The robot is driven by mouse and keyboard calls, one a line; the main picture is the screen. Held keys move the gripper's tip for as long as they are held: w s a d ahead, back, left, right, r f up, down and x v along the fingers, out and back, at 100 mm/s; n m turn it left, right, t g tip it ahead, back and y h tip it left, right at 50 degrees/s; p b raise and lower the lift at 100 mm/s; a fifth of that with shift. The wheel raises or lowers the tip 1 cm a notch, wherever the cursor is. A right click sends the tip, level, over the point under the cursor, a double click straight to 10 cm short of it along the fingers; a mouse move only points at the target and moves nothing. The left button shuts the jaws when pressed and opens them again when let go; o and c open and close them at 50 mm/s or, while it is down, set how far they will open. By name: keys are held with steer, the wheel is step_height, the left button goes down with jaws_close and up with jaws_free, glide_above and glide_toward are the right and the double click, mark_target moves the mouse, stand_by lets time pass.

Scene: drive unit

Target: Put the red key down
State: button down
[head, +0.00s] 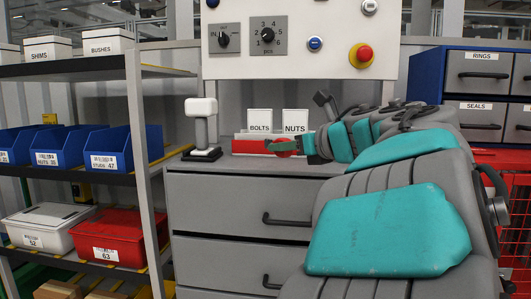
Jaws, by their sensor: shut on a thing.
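My gripper (296,146) is at the end of my grey and turquoise arm, which reaches in from the right. It is just above the grey top of the drawer cabinet (262,165), near its front. It is shut on the red key (283,147), a small red shape at its tip. The key's far part is hard to tell from the red holder behind it. I cannot tell whether the key touches the cabinet top.
A white-topped lever on a black base (202,128) stands left. A control panel (285,60) rises behind. Shelves with bins (109,148) are left; a blue drawer unit (428,75) is right.

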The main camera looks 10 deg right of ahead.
steer(key=p, duration=0.2)
glide_above(271, 162)
steer(key=s, duration=0.2)
steer(key=shift+w+f, duration=0.15)
steer(key=shift+f, duration=0.5)
steer(key=shift+w, duration=0.6)
steer(key=shift+w+f+b, duration=0.1)
steer(key=shift+f+b, duration=0.3)
steer(key=shift+f, duration=1.4)
steer(key=shift+f, duration=0.15)
steer(key=c, duration=0.7)
jaws_free()
steer(key=shift+o, duration=0.2)
